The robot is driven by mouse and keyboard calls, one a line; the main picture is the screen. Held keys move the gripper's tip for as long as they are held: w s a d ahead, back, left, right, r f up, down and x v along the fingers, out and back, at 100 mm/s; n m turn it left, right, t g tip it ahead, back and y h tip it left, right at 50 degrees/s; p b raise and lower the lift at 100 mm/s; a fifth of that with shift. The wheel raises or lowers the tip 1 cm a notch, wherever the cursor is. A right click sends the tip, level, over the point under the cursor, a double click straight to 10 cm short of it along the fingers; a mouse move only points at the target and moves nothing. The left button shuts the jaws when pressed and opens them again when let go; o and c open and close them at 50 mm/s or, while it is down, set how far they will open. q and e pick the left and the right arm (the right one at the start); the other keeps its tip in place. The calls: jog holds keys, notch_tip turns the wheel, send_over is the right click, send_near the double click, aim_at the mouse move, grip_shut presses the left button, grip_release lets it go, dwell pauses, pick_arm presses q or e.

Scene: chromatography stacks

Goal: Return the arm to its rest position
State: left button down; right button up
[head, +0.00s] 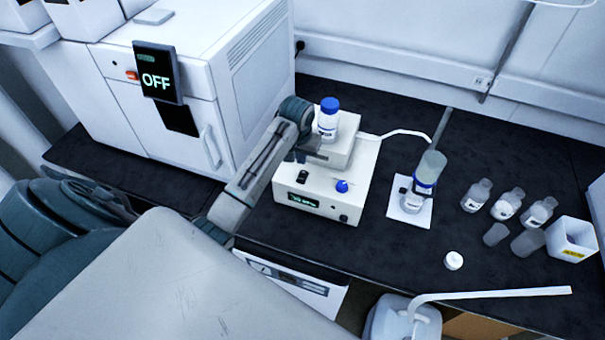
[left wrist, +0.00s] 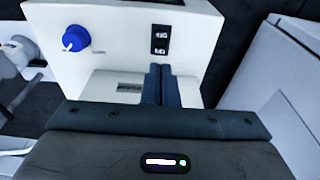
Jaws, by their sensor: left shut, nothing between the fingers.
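My left arm reaches in from the left, and its gripper (head: 312,156) is over the white instrument (head: 345,200) with a blue knob (head: 341,186) and a small lit display. In the left wrist view the two dark fingers of the gripper (left wrist: 158,84) are together with nothing between them. My right gripper is not in view.
A blue-capped bottle (head: 328,119) stands on the instrument's raised back. A large white machine (head: 215,80) reading OFF is at the left. To the right are a glass vessel on a stand (head: 431,168), several bottles (head: 508,203) and a white bin (head: 571,240). A white cap (head: 453,260) lies near the front edge.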

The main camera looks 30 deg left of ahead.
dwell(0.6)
pick_arm(q)
jog(key=s+d+f+m+t, duration=0.1)
jog(key=s+d+f, duration=0.15)
jog(key=s, duration=0.55)
jog(key=s+d+f+m, duration=0.1)
jog(key=s+d, duration=0.2)
jog(key=s, duration=0.6)
jog(key=s+d+r+m+t, duration=0.1)
jog(key=s+d+r, duration=0.15)
jog(key=s, duration=0.55)
jog(key=s+d+r+m, duration=0.1)
jog(key=s+r, duration=0.2)
jog(key=s, duration=0.4)
notch_tip(320, 180, down, 36)
jog(key=a+f+g+b, duration=0.1)
jog(key=a+b, duration=0.2)
jog(key=b, duration=0.4)
jog(key=s+f+b, duration=0.2)
jog(key=s+f, duration=0.4)
jog(key=f, duration=0.3)
jog(key=s+f+g+b, duration=0.1)
jog(key=s+f+b, duration=0.2)
jog(key=s+f, duration=0.3)
jog(key=s+f+b, duration=0.2)
jog(key=s+f, duration=0.4)
jog(key=f, duration=0.6)
jog(key=shift+s+a+f+n+g, duration=0.3)
jog(key=shift+s+a+f+n, duration=0.05)
jog(key=shift+a+f+n, duration=0.1)
